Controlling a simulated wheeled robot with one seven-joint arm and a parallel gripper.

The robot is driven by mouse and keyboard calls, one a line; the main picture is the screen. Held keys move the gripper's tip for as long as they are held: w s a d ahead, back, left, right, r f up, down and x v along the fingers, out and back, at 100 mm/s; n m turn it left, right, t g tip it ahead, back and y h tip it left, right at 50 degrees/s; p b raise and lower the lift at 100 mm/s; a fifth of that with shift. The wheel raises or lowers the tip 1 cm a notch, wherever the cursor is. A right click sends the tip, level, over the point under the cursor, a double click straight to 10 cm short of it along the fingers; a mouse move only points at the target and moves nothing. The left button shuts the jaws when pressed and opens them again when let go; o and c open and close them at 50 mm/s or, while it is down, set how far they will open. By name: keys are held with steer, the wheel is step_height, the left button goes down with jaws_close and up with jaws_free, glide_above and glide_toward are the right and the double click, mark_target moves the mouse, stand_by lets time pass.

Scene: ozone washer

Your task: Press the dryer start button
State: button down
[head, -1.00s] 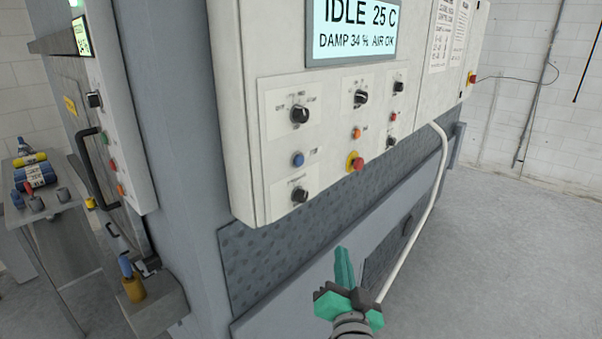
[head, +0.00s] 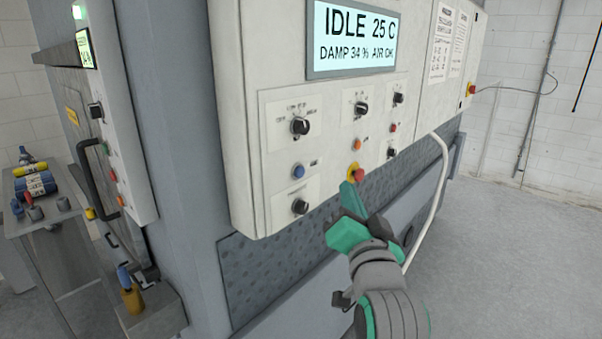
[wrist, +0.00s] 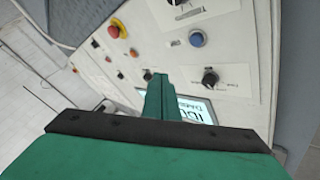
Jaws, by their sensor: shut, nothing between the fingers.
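The white control panel (head: 245,150) has a blue button (head: 298,171), an orange button (head: 357,145) and a small red button (head: 393,127). A red mushroom button with a yellow collar (head: 355,174) sits below the orange one. I cannot read which button is dryer start. My gripper (head: 349,192) is shut and empty, its green fingers pointing up toward the panel. In the head view the tips overlap the area just under the mushroom button; contact cannot be told. In the wrist view the fingertips (wrist: 158,82) lie below and left of the blue button (wrist: 196,38).
Several black knobs (head: 300,125) surround the buttons. The display (head: 353,38) above reads IDLE 25 C, DAMP 34 %, AIR OK. A white hose (head: 434,205) runs down at the right. A side table (head: 75,222) with bottles stands left. Floor at the right is clear.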

mark_target(299, 172)
steer(key=w+a, duration=0.5)
steer(key=a, duration=0.2)
stand_by(0.5)
stand_by(1.9)
steer(key=shift+w+a, duration=0.35)
steer(key=shift+w+a, duration=0.25)
steer(key=shift+a, duration=0.2)
stand_by(1.1)
steer(key=shift+s+d, duration=0.55)
steer(key=shift+d, duration=0.25)
steer(key=shift+d, duration=0.1)
